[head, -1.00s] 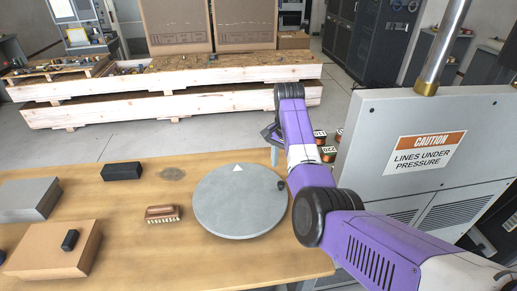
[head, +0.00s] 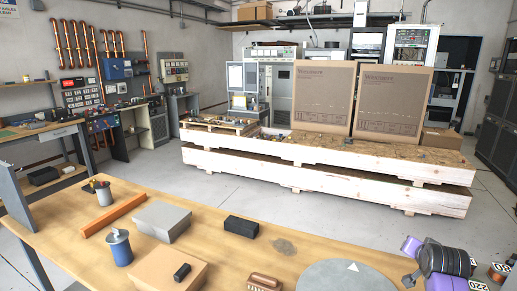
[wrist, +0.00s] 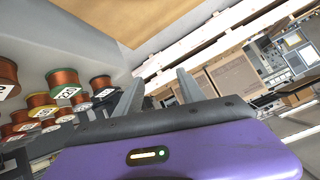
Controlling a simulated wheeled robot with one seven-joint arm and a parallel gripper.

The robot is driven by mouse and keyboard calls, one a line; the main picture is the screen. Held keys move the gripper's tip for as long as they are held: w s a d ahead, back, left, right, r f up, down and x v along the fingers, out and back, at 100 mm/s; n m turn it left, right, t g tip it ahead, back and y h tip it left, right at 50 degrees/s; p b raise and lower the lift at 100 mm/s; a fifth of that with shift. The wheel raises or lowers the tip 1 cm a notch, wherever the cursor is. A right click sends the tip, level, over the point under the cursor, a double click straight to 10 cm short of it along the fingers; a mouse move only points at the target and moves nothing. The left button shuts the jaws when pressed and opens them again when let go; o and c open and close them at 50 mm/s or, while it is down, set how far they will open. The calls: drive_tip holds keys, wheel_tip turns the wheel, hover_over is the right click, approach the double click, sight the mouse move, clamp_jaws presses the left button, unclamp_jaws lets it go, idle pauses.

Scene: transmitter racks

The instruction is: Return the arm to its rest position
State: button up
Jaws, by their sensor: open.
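My arm (head: 412,246) shows in purple and dark grey at the lower right corner of the head view, beside the round grey disc (head: 345,278) on the bench. Most of the arm is cut off by the frame edge. In the wrist view my gripper (wrist: 160,78) has its two grey fingers apart with nothing between them. The fingers point out over the floor, toward the wooden crate and the cardboard boxes.
Copper wire spools (wrist: 60,76) stand left of my gripper. A long wooden crate (head: 330,180) stands beyond clear floor.

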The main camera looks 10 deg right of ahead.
drive_tip(key=s+a+f+n+t+y, duration=0.15)
drive_tip(key=s+a+n+t, duration=0.6)
drive_tip(key=s+a, duration=1.3)
drive_tip(key=s+a+r+n+y, duration=0.1)
drive_tip(key=s+a, duration=0.3)
drive_tip(key=s, duration=0.6)
drive_tip(key=s+a+r+g+y, duration=0.1)
drive_tip(key=s+a, duration=0.3)
drive_tip(key=s, duration=0.6)
drive_tip(key=s+a+r+n+g+y, duration=0.1)
drive_tip(key=s+a, duration=0.4)
drive_tip(key=s, duration=0.5)
drive_tip(key=shift+r+n+y, duration=0.2)
drive_tip(key=shift+n+y, duration=0.15)
drive_tip(key=shift+y, duration=0.4)
